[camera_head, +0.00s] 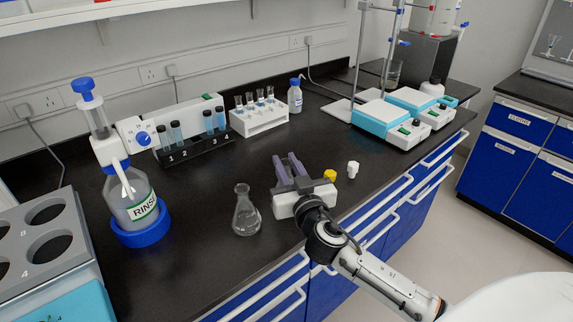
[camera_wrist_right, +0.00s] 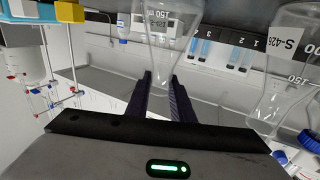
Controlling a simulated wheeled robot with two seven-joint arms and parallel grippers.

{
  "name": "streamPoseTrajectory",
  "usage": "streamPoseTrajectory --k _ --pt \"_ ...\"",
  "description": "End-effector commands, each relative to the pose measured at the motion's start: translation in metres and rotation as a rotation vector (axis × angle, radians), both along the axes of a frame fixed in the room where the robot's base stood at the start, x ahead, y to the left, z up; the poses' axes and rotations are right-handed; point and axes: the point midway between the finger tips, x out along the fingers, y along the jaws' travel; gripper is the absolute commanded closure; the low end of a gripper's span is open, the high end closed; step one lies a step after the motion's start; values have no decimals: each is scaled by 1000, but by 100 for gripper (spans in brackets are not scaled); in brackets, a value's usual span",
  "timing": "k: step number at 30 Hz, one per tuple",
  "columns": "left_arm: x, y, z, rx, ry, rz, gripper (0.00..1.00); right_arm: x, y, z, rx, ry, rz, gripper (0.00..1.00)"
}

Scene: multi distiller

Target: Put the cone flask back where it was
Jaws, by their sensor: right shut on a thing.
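My right gripper (camera_head: 291,160) is low over the bench, its dark fingers pointing away toward the wall. In the right wrist view, which is upside down, its fingers (camera_wrist_right: 161,78) are shut on the narrow neck of a clear cone flask (camera_wrist_right: 165,38) with a 150 mark. I cannot clearly make out this held flask in the head view. Whether its base touches the bench cannot be told. Another clear cone flask (camera_head: 246,215) stands upright on the bench left of the gripper; it also shows in the wrist view (camera_wrist_right: 283,88). My left gripper is not in view.
A rinse bottle (camera_head: 130,196) in a blue ring stands at left. A numbered vial rack (camera_head: 195,153) and a white tube rack (camera_head: 262,121) stand behind. Two small caps, yellow (camera_head: 330,175) and white (camera_head: 353,169), lie right. Blue-white hotplates (camera_head: 382,125) stand at back right.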

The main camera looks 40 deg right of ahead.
Motion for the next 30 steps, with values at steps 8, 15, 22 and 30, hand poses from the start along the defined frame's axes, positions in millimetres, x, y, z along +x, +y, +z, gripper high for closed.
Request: streamPoseTrajectory --k 8,15,22,30 --pt "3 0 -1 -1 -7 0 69 0 0 -2 0 0 0 62" --pt "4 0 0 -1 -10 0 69 0 0 -2 -1 0 -1 60" --pt "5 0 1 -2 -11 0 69 -10 4 -2 3 1 1 60" --pt "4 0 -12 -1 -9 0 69 -65 21 -3 4 1 0 60"
